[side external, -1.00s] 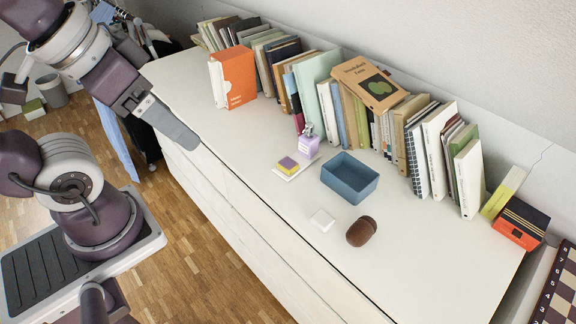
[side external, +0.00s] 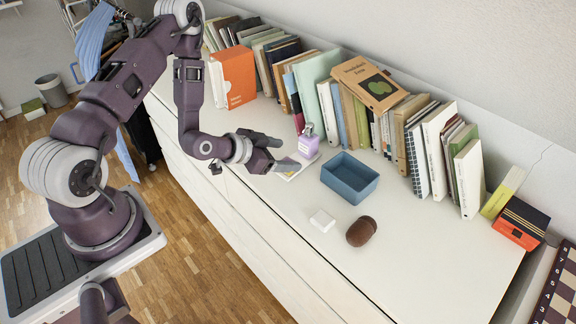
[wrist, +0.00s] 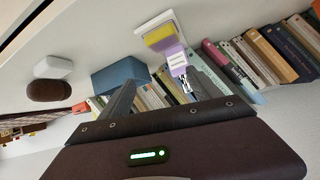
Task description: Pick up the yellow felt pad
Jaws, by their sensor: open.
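The yellow felt pad (wrist: 159,35) shows in the wrist view, with a purple part along one side, on a small white tile (wrist: 143,25). In the side view my gripper hides the pad, and only an edge of the white tile (side external: 291,178) shows. My gripper (side external: 289,154) is open and empty, its fingers above and around the area of the tile. In the wrist view the gripper (wrist: 160,68) has its two fingers spread, with the pad beyond them. I cannot tell the exact height above the pad.
A lilac bottle (side external: 308,145) stands close beside the gripper and tile. A blue open box (side external: 349,182) is to the right. A white block (side external: 322,221) and a brown rounded object (side external: 361,231) lie nearer the front. A row of books (side external: 345,115) lines the back.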

